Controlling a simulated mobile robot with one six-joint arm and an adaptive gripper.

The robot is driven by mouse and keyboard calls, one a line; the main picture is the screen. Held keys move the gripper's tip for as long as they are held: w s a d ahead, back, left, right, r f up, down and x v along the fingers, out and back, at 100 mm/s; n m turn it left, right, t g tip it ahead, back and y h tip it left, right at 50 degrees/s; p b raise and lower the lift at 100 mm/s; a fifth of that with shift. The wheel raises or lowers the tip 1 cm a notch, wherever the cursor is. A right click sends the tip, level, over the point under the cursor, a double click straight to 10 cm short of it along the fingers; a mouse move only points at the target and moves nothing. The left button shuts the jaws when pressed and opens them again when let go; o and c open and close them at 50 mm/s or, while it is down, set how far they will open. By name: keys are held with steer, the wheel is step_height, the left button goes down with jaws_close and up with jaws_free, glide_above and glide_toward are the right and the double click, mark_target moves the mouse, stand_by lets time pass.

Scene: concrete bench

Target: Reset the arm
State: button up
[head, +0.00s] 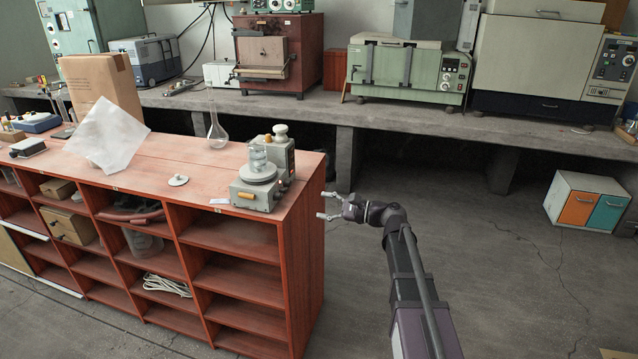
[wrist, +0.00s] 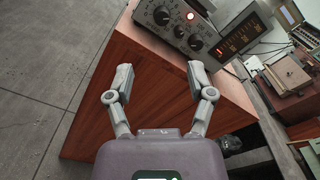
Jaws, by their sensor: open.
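My gripper (head: 323,205) is at the end of my dark arm in the head view, just right of the red wooden shelf unit (head: 312,250). Its two grey fingers are spread apart with nothing between them. The arm reaches up from the lower right of the picture. In the wrist view the open gripper (wrist: 160,75) points towards a reddish wooden side panel (wrist: 145,95), and a grey instrument with knobs and a lit red lamp (wrist: 175,22) stands above it.
A grey-green device with a round plate (head: 258,188) stands near the shelf top's right corner, close to my gripper. A glass flask (head: 216,125), a white sheet (head: 107,135) and a cardboard box (head: 110,82) stand farther left. Open floor (head: 490,290) lies right of my arm.

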steer(key=s+f+n+g+h, duration=0.4)
steer(key=s+f+n+h, duration=0.4)
steer(key=s+f, duration=0.45)
steer(key=s+d+f+n+g+h, duration=0.2)
steer(key=s+d+f+n+h, duration=0.35)
steer(key=s+d+h, duration=0.45)
step_height(320, 180, up, 17)
steer(key=y+p, duration=0.1)
steer(key=p, duration=1.6)
steer(key=shift+w+d+r+n+p, duration=0.15)
steer(key=shift+w+d+n+p, duration=0.2)
steer(key=shift+p, duration=0.05)
